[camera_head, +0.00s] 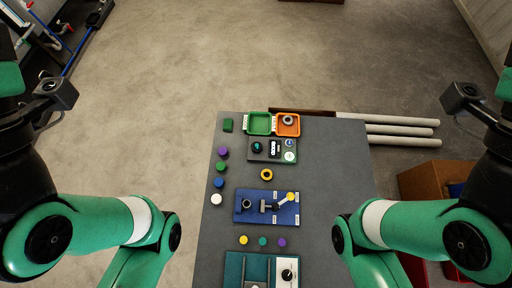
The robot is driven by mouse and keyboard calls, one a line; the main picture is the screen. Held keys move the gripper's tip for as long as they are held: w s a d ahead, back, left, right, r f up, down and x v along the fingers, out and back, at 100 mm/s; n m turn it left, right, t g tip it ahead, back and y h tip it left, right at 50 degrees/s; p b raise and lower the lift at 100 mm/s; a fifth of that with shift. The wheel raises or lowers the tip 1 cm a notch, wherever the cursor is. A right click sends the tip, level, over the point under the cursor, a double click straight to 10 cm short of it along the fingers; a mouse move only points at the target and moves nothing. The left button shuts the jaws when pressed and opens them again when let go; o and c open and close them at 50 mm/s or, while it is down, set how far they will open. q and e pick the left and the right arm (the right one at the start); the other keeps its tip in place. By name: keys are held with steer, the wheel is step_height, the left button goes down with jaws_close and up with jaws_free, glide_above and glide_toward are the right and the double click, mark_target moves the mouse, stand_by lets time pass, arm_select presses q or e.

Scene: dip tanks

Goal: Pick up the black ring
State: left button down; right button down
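A dark ring-like round piece (246,204) sits at the left end of the blue panel (283,216); it is too small to tell whether it is a loose ring. A grey, ring-like piece (287,120) lies in the orange tray (297,132) at the table's far end. A yellow ring (266,174) with a dark centre lies between the panels. Parts of both my arms show at the left and right, but neither gripper is in view.
The grey table (335,160) has free room on its right side. Several coloured round pieces line its left edge, including purple (223,152) and white (216,199). A green tray (260,124) adjoins the orange one. A teal panel (234,270) is at the near end.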

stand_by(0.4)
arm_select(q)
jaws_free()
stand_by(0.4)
